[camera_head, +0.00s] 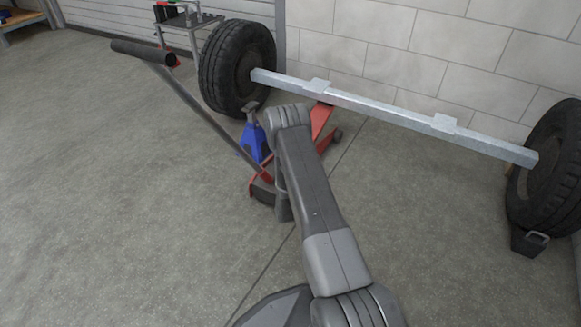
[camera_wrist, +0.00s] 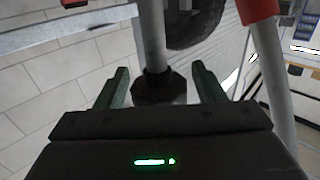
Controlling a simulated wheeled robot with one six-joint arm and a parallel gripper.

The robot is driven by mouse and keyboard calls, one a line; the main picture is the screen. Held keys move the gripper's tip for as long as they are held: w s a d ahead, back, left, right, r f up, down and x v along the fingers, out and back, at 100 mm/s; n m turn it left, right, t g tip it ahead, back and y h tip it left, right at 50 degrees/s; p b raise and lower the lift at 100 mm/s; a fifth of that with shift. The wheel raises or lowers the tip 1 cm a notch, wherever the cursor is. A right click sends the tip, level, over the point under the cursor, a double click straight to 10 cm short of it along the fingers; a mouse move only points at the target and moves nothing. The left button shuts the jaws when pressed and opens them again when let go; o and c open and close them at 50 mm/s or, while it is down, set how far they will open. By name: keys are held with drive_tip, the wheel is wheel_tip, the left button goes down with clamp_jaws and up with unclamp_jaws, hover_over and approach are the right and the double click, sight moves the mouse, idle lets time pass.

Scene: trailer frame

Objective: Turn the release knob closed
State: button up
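A red floor jack (camera_head: 322,118) stands under the trailer axle in the head view, partly hidden by my arm. Its long handle (camera_head: 205,115) slants up and left to a dark grip. In the wrist view a dark, faceted knob (camera_wrist: 152,92), which looks like the release knob, sits at the end of a grey rod (camera_wrist: 151,35). My gripper (camera_wrist: 160,68) is open, with one dark green finger on each side of the knob and visible gaps between. Its fingers are hidden in the head view.
A blue jack stand (camera_head: 252,138) stands close beside the jack. The metal axle (camera_head: 390,112) runs between a left tyre (camera_head: 222,68) and a right tyre (camera_head: 553,170). A black chock (camera_head: 527,241) lies by the right tyre. The floor at left is clear.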

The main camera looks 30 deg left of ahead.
drive_tip(key=shift+s, duration=0.1)
drive_tip(key=p+v, duration=0.4)
drive_tip(key=v, duration=0.9)
drive_tip(key=shift+s+d, duration=0.2)
drive_tip(key=shift+s, duration=0.05)
drive_tip(key=b+x, duration=0.4)
drive_tip(key=x, duration=1)
drive_tip(key=shift+d, duration=0.1)
